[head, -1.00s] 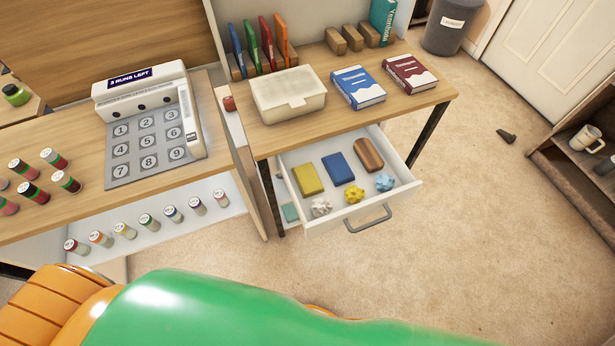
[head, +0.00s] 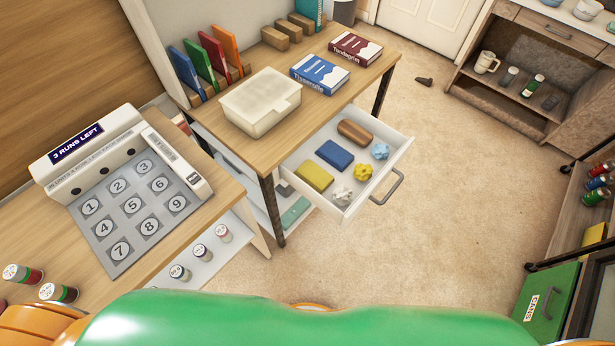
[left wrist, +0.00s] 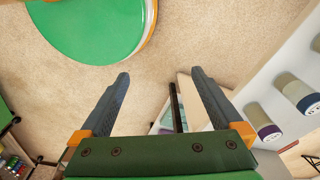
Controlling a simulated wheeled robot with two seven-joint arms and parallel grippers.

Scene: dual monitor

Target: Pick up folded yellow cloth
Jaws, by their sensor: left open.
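A flat yellow rectangular piece (head: 314,177) lies at the left side of the open white drawer (head: 348,213). It looks like a folded cloth, though I cannot be sure of its material. Beside it in the drawer are a blue rectangular piece (head: 334,155), a brown block (head: 355,132) and crumpled white (head: 341,195), yellow (head: 365,172) and blue (head: 380,151) balls. Another yellow piece (head: 594,236) shows partly on the shelf unit at far right. My left gripper (left wrist: 160,78) is open and empty above the carpet in the left wrist view. My right gripper is out of view.
A lidded box (head: 260,101) and books (head: 319,75) stand on the desk above the drawer. The keypad table (head: 215,218) is at left. The carpet (head: 440,190) right of the drawer is clear.

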